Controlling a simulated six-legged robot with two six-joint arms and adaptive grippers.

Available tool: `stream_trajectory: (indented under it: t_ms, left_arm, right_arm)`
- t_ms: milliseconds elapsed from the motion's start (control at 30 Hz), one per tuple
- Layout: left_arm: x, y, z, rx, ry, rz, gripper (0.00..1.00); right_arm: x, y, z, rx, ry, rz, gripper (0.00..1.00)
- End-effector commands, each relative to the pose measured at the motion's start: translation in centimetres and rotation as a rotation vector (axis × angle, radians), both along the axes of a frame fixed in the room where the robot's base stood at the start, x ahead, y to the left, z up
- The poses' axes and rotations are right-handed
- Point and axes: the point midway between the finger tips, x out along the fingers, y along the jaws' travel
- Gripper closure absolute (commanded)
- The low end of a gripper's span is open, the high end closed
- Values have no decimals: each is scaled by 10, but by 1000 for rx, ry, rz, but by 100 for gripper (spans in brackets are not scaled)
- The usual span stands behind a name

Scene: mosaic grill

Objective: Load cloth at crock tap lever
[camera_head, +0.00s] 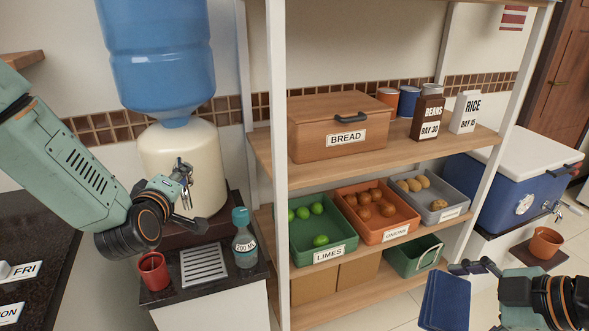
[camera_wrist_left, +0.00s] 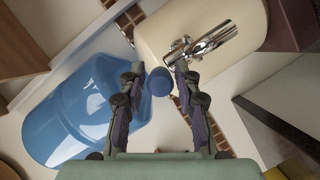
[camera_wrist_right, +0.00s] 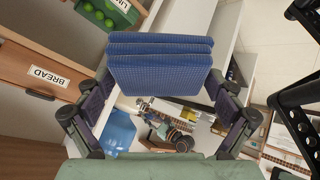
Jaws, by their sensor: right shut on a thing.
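The cream crock (camera_head: 185,160) carries a blue water bottle (camera_head: 158,60) and has a chrome tap (camera_head: 184,172) on its front. My left gripper (camera_head: 185,195) is beside the tap. In the left wrist view its fingers (camera_wrist_left: 160,78) stand apart, open, with a dark blue round thing (camera_wrist_left: 161,84) showing between them; I cannot tell whether they touch it. The chrome tap (camera_wrist_left: 205,43) shows just beyond the right finger. My right gripper (camera_head: 478,268) is shut on a folded blue cloth (camera_head: 445,302), held at the lower right. The cloth (camera_wrist_right: 160,65) fills the space between the fingers in the right wrist view.
A drip tray (camera_head: 203,265), red cup (camera_head: 153,270) and small bottle (camera_head: 244,245) stand below the tap. A shelf upright (camera_head: 276,150) is to their right. The shelves hold a bread box (camera_head: 335,125) and produce bins (camera_head: 322,238). A blue cooler (camera_head: 512,190) stands at the right.

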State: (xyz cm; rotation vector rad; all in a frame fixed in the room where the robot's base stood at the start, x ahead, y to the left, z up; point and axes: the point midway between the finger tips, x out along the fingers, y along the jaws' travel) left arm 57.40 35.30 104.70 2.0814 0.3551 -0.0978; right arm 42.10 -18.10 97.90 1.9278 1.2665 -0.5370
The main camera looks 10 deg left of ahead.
Motion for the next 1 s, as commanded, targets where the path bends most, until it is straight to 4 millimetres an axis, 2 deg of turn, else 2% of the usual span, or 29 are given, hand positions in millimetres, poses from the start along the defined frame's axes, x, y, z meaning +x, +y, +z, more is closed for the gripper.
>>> stream_trajectory:
  t_ms: [367, 733, 1000]
  left_arm:
    - [5, 1, -1, 1, 1, -1, 67]
    - [5, 1, -1, 0, 0, 0, 99]
    - [5, 1, -1, 1, -1, 2, 100]
  right_arm:
    - [0, 0, 0, 0, 0, 0, 32]
    - [0, 0, 0, 0, 0, 0, 32]
    - [0, 0, 0, 0, 0, 0, 32]
